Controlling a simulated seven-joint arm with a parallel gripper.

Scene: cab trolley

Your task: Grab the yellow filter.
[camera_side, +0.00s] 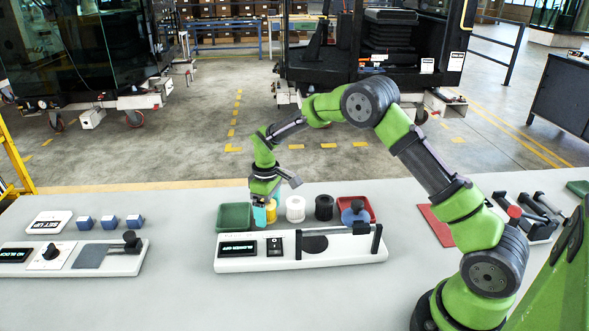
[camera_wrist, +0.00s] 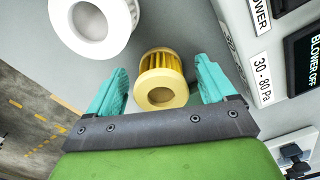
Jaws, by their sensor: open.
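The yellow filter (camera_wrist: 161,80) is a short ribbed cylinder with a round hole in its end. In the wrist view it sits between the two teal fingers of my gripper (camera_wrist: 157,88), with a gap on each side. In the side view the filter (camera_side: 271,212) is partly hidden behind a teal finger. My gripper (camera_side: 264,214) points down at it from above and is open. I cannot tell how far the fingertips reach down along the filter.
A white filter (camera_side: 295,209) and a black filter (camera_side: 324,207) stand to the right. A green tray (camera_side: 234,217) is at the left, a red tray (camera_side: 371,206) at the right. The blower panel (camera_side: 300,262) lies in front. Blue blocks (camera_side: 109,222) stand farther left.

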